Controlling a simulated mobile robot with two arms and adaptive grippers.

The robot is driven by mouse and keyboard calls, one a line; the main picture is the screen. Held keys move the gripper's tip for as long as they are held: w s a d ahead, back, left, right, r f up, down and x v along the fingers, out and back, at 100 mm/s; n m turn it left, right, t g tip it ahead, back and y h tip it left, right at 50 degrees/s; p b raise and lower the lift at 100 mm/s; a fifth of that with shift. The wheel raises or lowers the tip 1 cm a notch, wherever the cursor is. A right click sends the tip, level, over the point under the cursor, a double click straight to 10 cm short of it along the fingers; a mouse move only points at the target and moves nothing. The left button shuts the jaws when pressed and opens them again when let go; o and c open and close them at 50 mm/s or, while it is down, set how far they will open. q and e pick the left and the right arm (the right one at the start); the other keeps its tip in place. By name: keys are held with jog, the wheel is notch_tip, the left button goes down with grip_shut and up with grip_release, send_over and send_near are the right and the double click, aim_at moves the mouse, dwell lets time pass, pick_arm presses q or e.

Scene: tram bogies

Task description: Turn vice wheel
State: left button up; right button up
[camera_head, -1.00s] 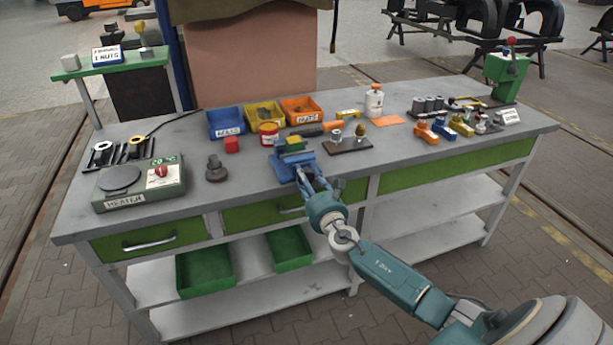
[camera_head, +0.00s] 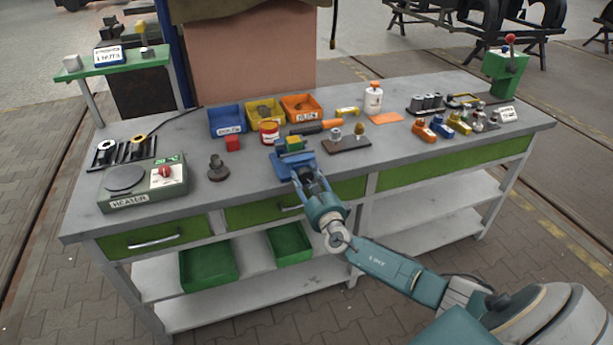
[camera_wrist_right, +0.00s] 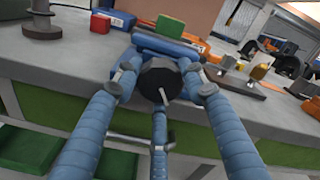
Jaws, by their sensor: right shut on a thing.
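The blue vice (camera_head: 287,164) is mounted at the front edge of the workbench, with a green and yellow piece at its top. In the right wrist view the vice (camera_wrist_right: 165,45) lies straight ahead. Its dark round wheel (camera_wrist_right: 160,80) with a small pale handle faces my camera. My right gripper (camera_head: 306,178) reaches the front of the vice. In the right wrist view its blue fingers (camera_wrist_right: 163,88) are closed around the wheel from both sides, with a third finger below. The wheel is mostly hidden by the gripper in the head view. My left gripper is not in view.
A heater (camera_head: 145,185) stands at the left of the bench. Blue (camera_head: 227,120), yellow (camera_head: 264,112) and orange (camera_head: 301,107) bins stand behind the vice. A dark stepped part (camera_head: 217,169) stands left of it.

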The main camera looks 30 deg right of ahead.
jog(key=shift+w+r, duration=0.15)
jog(key=shift+r, duration=0.25)
jog(key=o, duration=1.2)
jog(key=shift+c, duration=0.2)
jog(key=shift+a+f, duration=0.1)
jog(key=shift+f, duration=0.1)
jog(key=v, duration=1.2)
